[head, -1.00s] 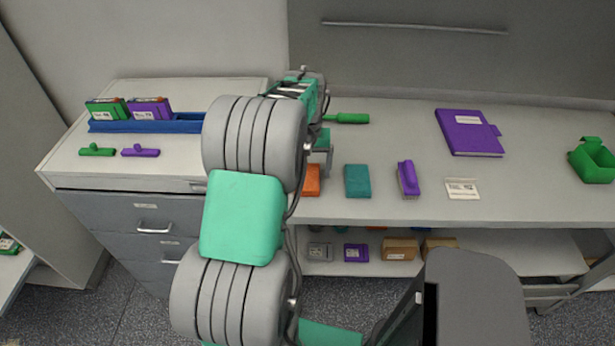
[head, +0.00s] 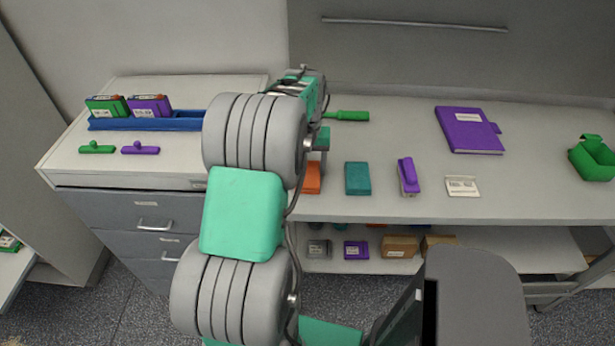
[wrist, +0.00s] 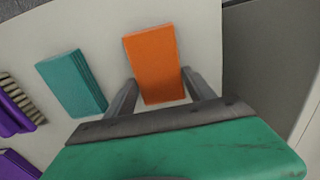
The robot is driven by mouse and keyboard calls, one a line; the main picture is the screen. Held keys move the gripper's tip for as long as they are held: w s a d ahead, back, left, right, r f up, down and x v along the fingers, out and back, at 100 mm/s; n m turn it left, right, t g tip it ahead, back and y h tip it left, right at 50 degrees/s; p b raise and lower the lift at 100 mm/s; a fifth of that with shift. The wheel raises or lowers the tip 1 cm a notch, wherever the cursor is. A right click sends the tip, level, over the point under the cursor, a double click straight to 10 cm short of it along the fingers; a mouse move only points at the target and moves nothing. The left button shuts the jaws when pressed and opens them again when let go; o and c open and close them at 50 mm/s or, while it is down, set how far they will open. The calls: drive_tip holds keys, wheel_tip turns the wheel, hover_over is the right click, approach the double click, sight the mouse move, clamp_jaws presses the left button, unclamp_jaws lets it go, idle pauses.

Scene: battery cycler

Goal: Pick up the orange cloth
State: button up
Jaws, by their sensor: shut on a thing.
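The orange cloth (wrist: 154,62) is a flat folded rectangle lying on the light bench top. In the wrist view its near end is between the two fingers of my gripper (wrist: 161,92), which is shut on it. In the head view only part of the orange cloth (head: 313,178) shows, at the right side of my arm. My arm hides the rest of it and most of the gripper there.
A teal cloth (head: 357,178) lies just right of the orange one, then a purple brush (head: 408,177) and a small white card (head: 462,186). A purple binder (head: 470,131) and a green screwdriver-like tool (head: 348,116) lie farther back. The bench edge is close in front.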

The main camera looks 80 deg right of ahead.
drive_tip(key=shift+c, duration=0.3)
drive_tip(key=shift+r, duration=0.5)
drive_tip(key=w+a+r+b, duration=0.3)
drive_tip(key=w+a+r, duration=0.7)
drive_tip(key=r, duration=0.2)
drive_tip(key=shift+b, duration=0.3)
drive_tip(key=o, duration=0.8)
drive_tip(key=shift+d, duration=0.1)
drive_tip(key=c, duration=0.6)
drive_tip(key=shift+c, duration=0.2)
